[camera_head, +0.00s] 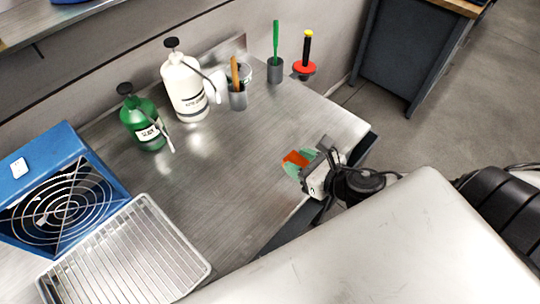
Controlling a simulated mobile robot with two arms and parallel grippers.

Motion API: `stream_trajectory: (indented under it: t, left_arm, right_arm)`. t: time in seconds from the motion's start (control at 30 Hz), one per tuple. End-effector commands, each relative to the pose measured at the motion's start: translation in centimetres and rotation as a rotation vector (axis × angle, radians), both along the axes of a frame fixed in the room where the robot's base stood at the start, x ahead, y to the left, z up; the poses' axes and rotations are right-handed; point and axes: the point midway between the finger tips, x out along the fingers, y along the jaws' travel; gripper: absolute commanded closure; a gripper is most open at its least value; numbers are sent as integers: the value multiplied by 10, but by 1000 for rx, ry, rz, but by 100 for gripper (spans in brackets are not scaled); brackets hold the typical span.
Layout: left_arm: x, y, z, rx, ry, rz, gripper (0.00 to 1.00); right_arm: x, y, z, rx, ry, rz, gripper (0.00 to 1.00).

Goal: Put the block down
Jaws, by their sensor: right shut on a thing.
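The block (296,158) is orange-red and shows between the green fingertips of my right gripper (298,163). The gripper is shut on it, over the right part of the metal bench top (222,150) near its front edge. Part of the block is hidden by the fingers. I cannot tell whether the block touches the bench top or is held just above it. My left gripper is not in view.
A green bottle (140,118), a white bottle (184,85) and small metal cups (237,98) with tools stand along the back. A blue fan box (62,180) and wire rack (125,255) are at the left. The bench middle is clear.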

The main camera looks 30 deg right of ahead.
Motion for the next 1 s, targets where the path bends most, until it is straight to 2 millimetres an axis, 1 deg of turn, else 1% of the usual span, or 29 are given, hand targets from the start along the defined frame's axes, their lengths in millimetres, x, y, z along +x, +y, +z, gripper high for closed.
stream_trajectory:
  t: [0.13, 0.23, 0.37, 0.5, 0.6, 0.7, 0.8, 0.87, 1.0]
  left_arm:
    - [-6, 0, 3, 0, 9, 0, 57]
    - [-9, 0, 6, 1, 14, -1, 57]
    - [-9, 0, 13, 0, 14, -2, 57]
    - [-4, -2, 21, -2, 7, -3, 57]
    - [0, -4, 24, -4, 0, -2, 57]
    - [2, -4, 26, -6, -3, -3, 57]
    - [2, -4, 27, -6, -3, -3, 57]
    - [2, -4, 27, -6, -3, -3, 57]
    - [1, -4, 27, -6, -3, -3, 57]
  right_arm:
    - [3, -5, 3, 1, -2, 28, 91]
    - [15, -4, -2, 3, -5, 27, 91]
    - [41, -1, -16, 6, -6, 25, 91]
    - [72, 4, -35, 5, -7, 27, 91]
    - [91, 6, -48, 4, -5, 27, 91]
    - [105, 8, -58, 2, -4, 29, 91]
    - [113, 9, -64, 4, -3, 29, 91]
    - [115, 9, -67, 2, -1, 30, 91]
    - [115, 10, -85, 6, 2, 28, 91]
